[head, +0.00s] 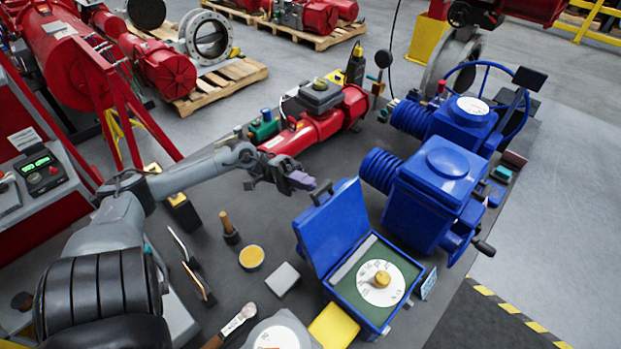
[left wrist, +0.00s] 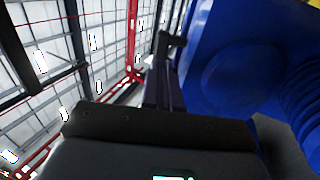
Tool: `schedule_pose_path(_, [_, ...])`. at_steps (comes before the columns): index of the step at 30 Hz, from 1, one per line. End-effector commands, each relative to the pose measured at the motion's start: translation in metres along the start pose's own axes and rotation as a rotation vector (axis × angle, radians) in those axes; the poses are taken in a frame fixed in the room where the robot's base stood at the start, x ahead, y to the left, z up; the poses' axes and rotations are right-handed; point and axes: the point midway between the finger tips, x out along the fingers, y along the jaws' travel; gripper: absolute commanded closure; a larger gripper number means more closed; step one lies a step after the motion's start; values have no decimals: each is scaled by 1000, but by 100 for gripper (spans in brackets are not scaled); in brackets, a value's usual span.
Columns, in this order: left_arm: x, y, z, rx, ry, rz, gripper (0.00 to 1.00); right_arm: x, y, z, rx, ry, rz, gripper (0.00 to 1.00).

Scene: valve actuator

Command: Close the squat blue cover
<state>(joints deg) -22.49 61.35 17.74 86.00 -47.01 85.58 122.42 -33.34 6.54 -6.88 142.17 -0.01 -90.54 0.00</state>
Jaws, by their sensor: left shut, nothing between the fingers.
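The squat blue cover (head: 334,228) stands open, hinged up on the left side of a blue box (head: 352,318). Inside the box is a green panel with a white dial (head: 380,283) and a yellow knob. A dark handle or latch sits at the cover's top edge. My left gripper (head: 303,182) is shut and empty, just above and left of the cover's top corner; I cannot tell whether it touches. In the left wrist view the dark gripper fingers (left wrist: 168,62) point away from the camera. My right gripper is not in view.
Large blue actuators (head: 437,190) with bellows stand right of the box; one (left wrist: 250,65) seems to fill the right of the left wrist view. A red cylinder (head: 318,125) lies behind my gripper. A yellow tin (head: 252,257), grey block (head: 283,279) and brush (head: 238,320) lie on the grey table.

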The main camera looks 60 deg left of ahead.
Motion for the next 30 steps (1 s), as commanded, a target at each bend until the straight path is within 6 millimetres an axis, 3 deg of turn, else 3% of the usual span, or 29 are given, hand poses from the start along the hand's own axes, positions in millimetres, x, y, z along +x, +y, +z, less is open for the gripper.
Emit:
schedule_pose_path(6, [16, 0, 0, 0, -1, 0, 100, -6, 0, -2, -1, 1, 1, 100])
schedule_pose_path(23, [22, 1, -1, -1, -3, -9, 100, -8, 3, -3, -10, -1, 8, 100])
schedule_pose_path(30, [48, 7, -5, -5, -23, -88, 100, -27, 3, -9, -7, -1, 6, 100])
